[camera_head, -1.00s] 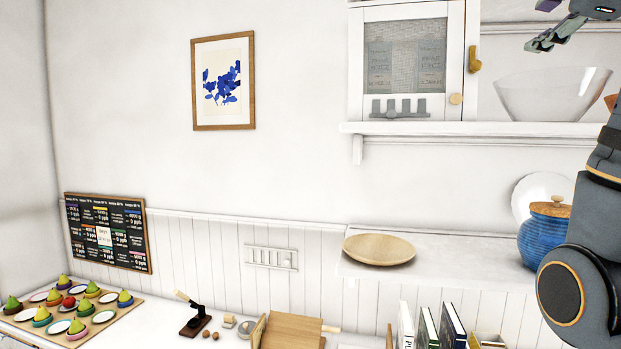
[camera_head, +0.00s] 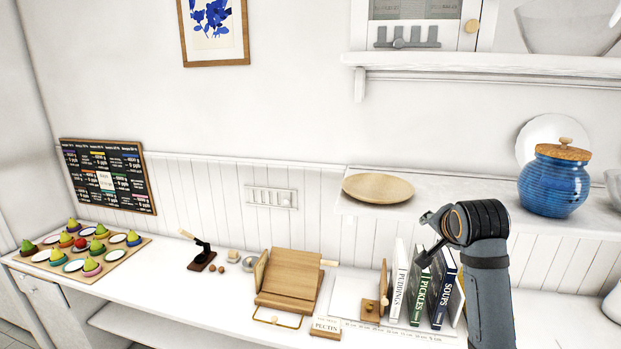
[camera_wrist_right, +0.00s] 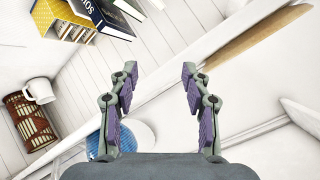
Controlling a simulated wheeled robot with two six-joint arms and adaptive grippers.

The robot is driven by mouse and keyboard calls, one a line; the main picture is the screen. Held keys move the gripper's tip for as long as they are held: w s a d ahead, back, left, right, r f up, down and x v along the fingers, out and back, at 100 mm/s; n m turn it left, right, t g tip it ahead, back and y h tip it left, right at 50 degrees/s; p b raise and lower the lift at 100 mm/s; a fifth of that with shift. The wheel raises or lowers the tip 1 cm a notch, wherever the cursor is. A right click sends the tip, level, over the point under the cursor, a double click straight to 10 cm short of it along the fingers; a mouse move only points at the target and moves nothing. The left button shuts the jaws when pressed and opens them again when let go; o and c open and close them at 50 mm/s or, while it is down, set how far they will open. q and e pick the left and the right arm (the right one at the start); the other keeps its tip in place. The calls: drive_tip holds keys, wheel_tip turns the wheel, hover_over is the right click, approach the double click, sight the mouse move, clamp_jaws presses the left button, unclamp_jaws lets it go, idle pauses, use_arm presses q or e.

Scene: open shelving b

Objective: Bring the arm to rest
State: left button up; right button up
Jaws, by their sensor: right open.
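My right arm (camera_head: 488,285) rises from the bottom right of the head view, in front of the books. A small dark part of my right gripper (camera_head: 425,257) shows at its bent end, by the book tops. In the right wrist view my right gripper (camera_wrist_right: 157,75) is open, its two purple-padded fingers wide apart with nothing between them. My left gripper is in neither view.
Upright books (camera_head: 420,285) stand close to the right arm. A blue jar (camera_head: 553,185) and a wooden plate (camera_head: 378,188) sit on the low shelf. A wooden stand (camera_head: 290,275) is on the counter. The wrist view shows a white mug (camera_wrist_right: 40,91).

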drive_tip(key=s+a+f+n+g, duration=0.1)
drive_tip(key=s+f+n, duration=0.1)
drive_tip(key=s+f, duration=0.35)
drive_tip(key=s+a+f+n+g, duration=0.1)
drive_tip(key=s+f+n, duration=0.1)
drive_tip(key=f, duration=0.6)
drive_tip(key=s+a+f+n+g, duration=0.1)
drive_tip(key=s+f+n, duration=0.1)
drive_tip(key=s+f, duration=0.35)
drive_tip(key=s+a+f+n+g+y, duration=0.1)
drive_tip(key=s+f+n+g, duration=0.15)
drive_tip(key=s+f, duration=0.6)
drive_tip(key=s+a+f+n+g+y, duration=0.1)
drive_tip(key=s+f+n+g, duration=0.15)
drive_tip(key=s+f, duration=0.65)
drive_tip(key=s+d+f+b, duration=0.1)
drive_tip(key=s+f, duration=0.1)
drive_tip(key=f, duration=1.1)
drive_tip(key=s+d+f+b, duration=0.2)
drive_tip(key=f, duration=1.1)
use_arm(q)
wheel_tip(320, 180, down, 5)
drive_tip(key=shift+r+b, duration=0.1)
drive_tip(key=shift+b, duration=0.85)
use_arm(e)
drive_tip(key=s+f+g, duration=0.1)
drive_tip(key=s+f, duration=1.7)
drive_tip(key=s, duration=0.1)
drive_tip(key=shift+d+f+g, duration=0.3)
drive_tip(key=shift+d, duration=0.15)
